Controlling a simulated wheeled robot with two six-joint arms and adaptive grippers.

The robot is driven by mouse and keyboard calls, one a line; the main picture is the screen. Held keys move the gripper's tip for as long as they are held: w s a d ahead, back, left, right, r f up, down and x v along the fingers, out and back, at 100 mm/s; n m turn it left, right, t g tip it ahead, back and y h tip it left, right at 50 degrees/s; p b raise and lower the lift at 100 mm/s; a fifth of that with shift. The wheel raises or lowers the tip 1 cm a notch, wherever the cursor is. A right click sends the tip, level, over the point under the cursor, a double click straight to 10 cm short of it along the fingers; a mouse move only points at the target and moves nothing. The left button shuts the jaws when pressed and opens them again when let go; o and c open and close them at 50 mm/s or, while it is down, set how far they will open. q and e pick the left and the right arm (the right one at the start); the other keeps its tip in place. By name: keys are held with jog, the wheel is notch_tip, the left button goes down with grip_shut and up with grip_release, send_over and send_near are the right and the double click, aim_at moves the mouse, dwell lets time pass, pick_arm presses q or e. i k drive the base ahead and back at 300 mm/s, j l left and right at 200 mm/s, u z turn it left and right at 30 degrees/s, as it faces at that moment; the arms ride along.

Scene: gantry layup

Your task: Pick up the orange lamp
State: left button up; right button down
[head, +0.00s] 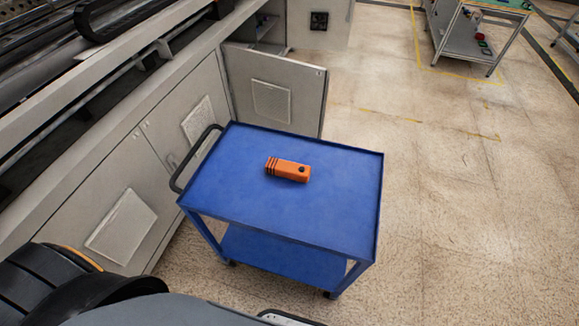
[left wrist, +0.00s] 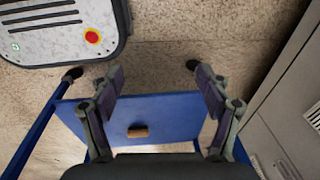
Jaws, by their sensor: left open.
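The orange lamp (head: 288,169) is a small block with dark bands at one end and a dark round spot near the other. It lies on its side near the middle of the blue cart's top (head: 235,200). My right gripper is in neither view.
The cart has a black handle (head: 187,165) on its left and a lower shelf (head: 280,255). Grey machine cabinets run along the left, with one door (head: 275,92) standing open behind the cart. Another cart (head: 465,40) stands far right. The floor right of the blue cart is clear.

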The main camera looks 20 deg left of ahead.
aim_at(277, 166)
jog(key=k+j+u, duration=0.1)
jog(key=u, duration=0.25)
jog(key=k+j+u, duration=0.1)
jog(key=j+u, duration=0.55)
jog(key=k+l, duration=0.05)
jog(key=l, duration=0.05)
